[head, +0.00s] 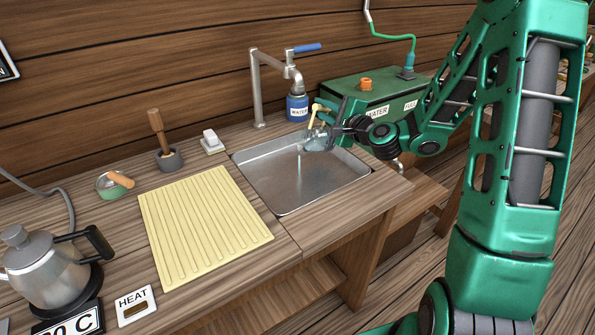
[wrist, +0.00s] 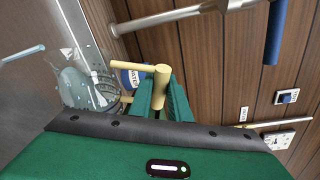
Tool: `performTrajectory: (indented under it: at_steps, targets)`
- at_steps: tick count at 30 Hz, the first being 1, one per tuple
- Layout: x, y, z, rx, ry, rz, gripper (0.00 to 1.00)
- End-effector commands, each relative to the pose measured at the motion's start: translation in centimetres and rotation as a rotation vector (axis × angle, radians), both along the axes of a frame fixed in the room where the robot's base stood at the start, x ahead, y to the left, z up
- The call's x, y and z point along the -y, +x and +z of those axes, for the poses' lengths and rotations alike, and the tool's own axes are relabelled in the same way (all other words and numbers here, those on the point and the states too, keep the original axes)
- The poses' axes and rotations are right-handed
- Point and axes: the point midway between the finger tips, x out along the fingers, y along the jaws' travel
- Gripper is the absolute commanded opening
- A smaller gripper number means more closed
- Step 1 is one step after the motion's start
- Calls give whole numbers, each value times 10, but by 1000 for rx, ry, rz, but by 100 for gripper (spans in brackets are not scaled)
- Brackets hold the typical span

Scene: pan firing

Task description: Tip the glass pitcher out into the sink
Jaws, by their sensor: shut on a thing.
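The glass pitcher (head: 317,139) is held tilted above the right part of the sink (head: 275,187). A thin pale stream falls from its lip toward the sink floor. My gripper (head: 330,118) is shut on the pitcher's yellow handle. In the wrist view the clear pitcher (wrist: 78,88) lies on its side to the left, with pale liquid in it and at its lip. The green fingers of my gripper (wrist: 160,95) flank the yellow handle there. How much liquid is inside is hard to tell.
A tap (head: 258,90) with a blue lever and blue water filter stands behind the sink. A green water tank (head: 370,95) is close behind my gripper. A yellow ribbed mat (head: 205,225) lies left of the sink, with a kettle (head: 45,270) farther left.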

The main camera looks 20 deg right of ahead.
Motion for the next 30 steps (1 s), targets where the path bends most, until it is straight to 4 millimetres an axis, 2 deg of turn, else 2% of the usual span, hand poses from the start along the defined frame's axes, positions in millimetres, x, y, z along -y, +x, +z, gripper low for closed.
performTrajectory:
  at_steps: [30]
  targets:
    - [-6, -3, 5, 29, -48, 0, 0]
